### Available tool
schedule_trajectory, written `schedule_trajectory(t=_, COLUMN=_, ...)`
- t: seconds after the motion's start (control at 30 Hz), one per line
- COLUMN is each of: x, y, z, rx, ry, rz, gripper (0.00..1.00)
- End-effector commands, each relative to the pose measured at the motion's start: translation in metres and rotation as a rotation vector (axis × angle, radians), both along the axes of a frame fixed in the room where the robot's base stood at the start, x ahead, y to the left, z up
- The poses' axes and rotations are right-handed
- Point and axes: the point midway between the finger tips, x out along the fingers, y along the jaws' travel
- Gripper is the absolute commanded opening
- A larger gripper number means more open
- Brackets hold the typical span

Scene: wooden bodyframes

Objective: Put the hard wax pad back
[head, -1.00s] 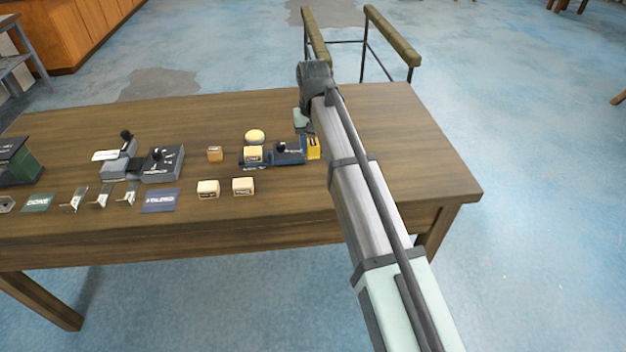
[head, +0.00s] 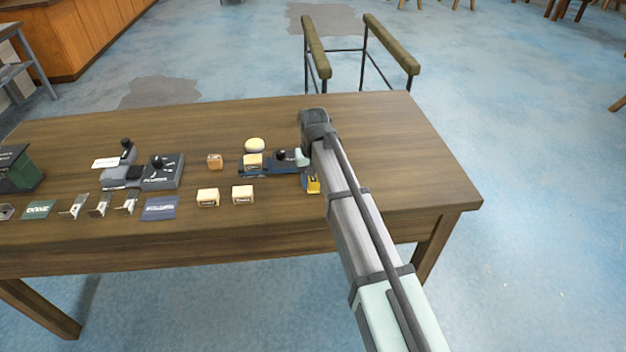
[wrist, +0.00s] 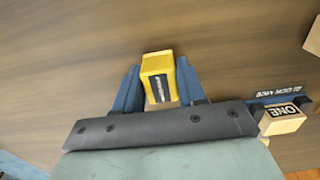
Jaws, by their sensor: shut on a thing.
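My gripper (head: 308,168) is at the right end of the row of things on the table. It is shut on a yellow block (head: 312,186) with a dark label too small to read. In the wrist view the gripper's blue fingers (wrist: 159,88) press on both sides of the yellow block (wrist: 158,66). I cannot tell from the label whether this is the hard wax pad, nor how far it is above the table. A blue holder (head: 255,174) lies left of my gripper and bears a cream block (head: 253,160), marked "ONE" in the wrist view (wrist: 284,119).
Two cream blocks (head: 208,198) (head: 242,194) stand in front of the holder. A grey fixture (head: 160,172) and metal brackets (head: 100,205) lie further left. The table's right part (head: 410,165) is clear.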

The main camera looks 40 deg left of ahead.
Motion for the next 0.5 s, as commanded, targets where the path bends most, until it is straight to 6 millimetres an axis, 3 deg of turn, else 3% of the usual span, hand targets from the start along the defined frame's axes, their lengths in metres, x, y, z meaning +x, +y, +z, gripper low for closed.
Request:
schedule_trajectory(t=0.3, x=0.0001, y=0.0001, z=-0.0022, rx=0.000, ry=0.000, rz=0.000, gripper=0.16)
schedule_trajectory(t=0.33, x=0.0001, y=0.0001, z=-0.0025, rx=0.000, ry=0.000, rz=0.000, gripper=0.41)
schedule_trajectory(t=0.5, x=0.0001, y=0.0001, z=-0.0021, rx=0.000, ry=0.000, rz=0.000, gripper=0.57)
